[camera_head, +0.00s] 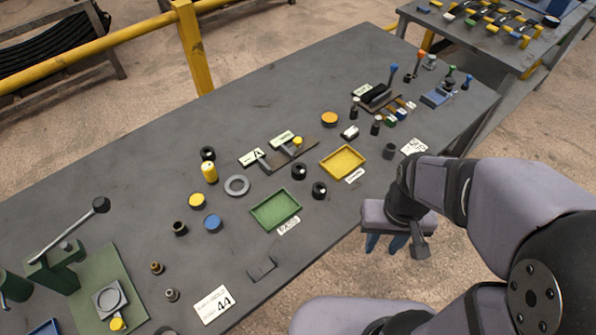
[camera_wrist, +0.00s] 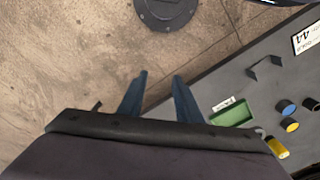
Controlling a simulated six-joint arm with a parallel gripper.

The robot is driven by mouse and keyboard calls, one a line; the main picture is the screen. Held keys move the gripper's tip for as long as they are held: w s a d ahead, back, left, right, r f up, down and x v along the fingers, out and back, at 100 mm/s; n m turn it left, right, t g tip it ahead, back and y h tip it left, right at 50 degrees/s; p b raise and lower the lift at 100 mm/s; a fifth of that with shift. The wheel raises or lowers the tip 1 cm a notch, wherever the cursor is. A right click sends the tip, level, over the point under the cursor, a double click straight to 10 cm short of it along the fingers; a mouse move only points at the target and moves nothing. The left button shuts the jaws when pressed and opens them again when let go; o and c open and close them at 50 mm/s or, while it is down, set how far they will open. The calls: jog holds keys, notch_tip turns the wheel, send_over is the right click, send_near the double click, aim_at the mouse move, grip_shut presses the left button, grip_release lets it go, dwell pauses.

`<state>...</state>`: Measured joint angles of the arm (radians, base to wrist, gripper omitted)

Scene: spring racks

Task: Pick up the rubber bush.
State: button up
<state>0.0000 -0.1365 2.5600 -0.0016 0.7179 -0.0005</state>
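Several short black cylindrical parts that could be the rubber bush stand on the grey table; I cannot tell for sure which one it is. Two black parts with open tops, one (camera_head: 299,171) and another (camera_head: 319,190), stand right of the green tray. A third black ring-like part (camera_head: 208,153) is behind the yellow cylinder, and a dark one (camera_head: 180,228) is left of the blue disc. A dark grey cylinder (camera_head: 389,150) stands near the right edge. My gripper (camera_head: 385,243) is off the table's front edge, open and empty; its blue fingers show apart in the wrist view (camera_wrist: 160,80).
A green tray (camera_head: 252,212) and a yellow tray (camera_head: 329,165) lie mid-table. A grey ring (camera_head: 237,186), yellow cylinder (camera_head: 209,172) and blue disc (camera_head: 213,223) are near. A lever press (camera_head: 52,268) stands at left. The back left of the table is clear.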

dwell(0.3)
jog(key=o, duration=0.7)
jog(key=m+b, duration=0.3)
jog(key=m, duration=0.6)
send_over(299, 166)
jog(key=s, duration=0.1)
jog(key=f, duration=0.3)
jog(key=shift+d+f, duration=0.2)
jog(key=shift+f, duration=0.05)
jog(key=shift+a+f+p, duration=0.1)
jog(key=shift+f+p, duration=1.45)
jog(key=shift+f, duration=2.1)
